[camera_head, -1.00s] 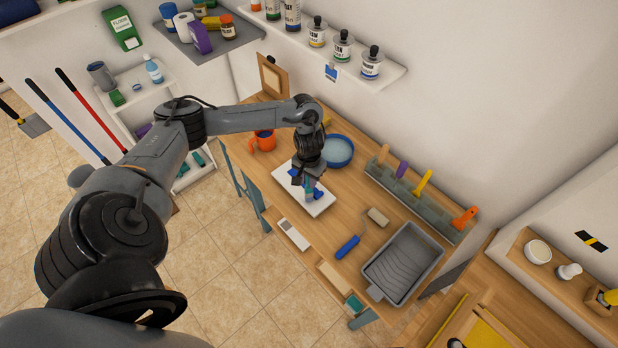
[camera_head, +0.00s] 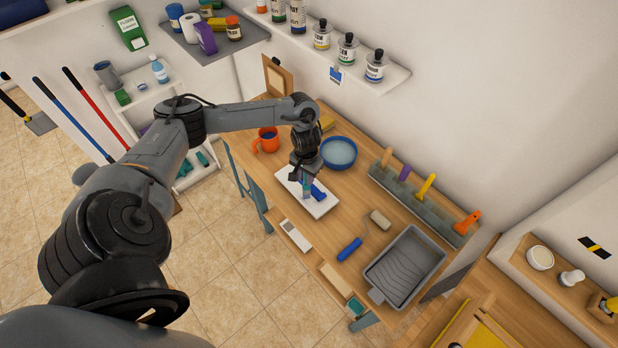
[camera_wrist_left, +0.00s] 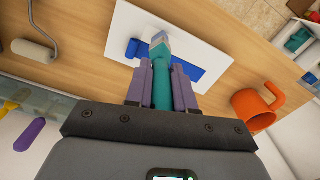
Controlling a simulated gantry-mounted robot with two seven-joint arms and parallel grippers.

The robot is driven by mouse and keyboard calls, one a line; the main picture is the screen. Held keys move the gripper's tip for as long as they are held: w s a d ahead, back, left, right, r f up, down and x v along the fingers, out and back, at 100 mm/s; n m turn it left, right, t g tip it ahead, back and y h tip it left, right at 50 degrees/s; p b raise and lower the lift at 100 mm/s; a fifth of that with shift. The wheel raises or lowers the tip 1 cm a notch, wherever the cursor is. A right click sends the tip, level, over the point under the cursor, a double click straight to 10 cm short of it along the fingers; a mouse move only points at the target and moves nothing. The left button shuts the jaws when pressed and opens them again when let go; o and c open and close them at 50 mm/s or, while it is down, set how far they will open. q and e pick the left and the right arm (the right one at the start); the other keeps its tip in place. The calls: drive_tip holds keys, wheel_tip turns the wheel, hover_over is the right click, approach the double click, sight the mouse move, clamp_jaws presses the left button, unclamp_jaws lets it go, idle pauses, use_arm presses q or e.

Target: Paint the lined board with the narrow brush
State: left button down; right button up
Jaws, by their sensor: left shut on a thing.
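The white board (camera_head: 323,209) lies on the wooden workbench and also shows in the left wrist view (camera_wrist_left: 200,30). It bears a blue painted patch (camera_head: 319,193), seen as a wide blue band in the left wrist view (camera_wrist_left: 205,74). My left gripper (camera_head: 304,178) is over the board, shut on the brush (camera_wrist_left: 161,85). The brush has a teal handle, and its head (camera_wrist_left: 158,40) points down at the board beside the blue band. I cannot tell whether the bristles touch the board. I cannot make out lines on it. My right gripper is out of view.
A blue bowl (camera_head: 339,152) and an orange mug (camera_head: 266,141) stand behind the board. A blue-handled roller (camera_head: 350,249), a grey paint tray (camera_head: 403,267) and a rack of upright tools (camera_head: 408,199) are to the right. Bare bench lies between board and rack.

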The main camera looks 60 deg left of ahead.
use_arm(q)
drive_tip(key=shift+s+a, duration=1.3)
drive_tip(key=shift+a, duration=3.75)
drive_tip(key=shift+w+d+p, duration=0.45)
drive_tip(key=shift+d+p, duration=0.55)
drive_tip(key=shift+d, duration=0.85)
drive_tip(key=shift+w+d+p, duration=0.5)
drive_tip(key=shift+d+p, duration=0.45)
drive_tip(key=shift+d, duration=0.85)
drive_tip(key=shift+w+d+p, duration=0.45)
drive_tip(key=shift+d+p, duration=0.55)
drive_tip(key=shift+d, duration=0.85)
drive_tip(key=shift+w+d, duration=0.2)
drive_tip(key=shift+d, duration=0.75)
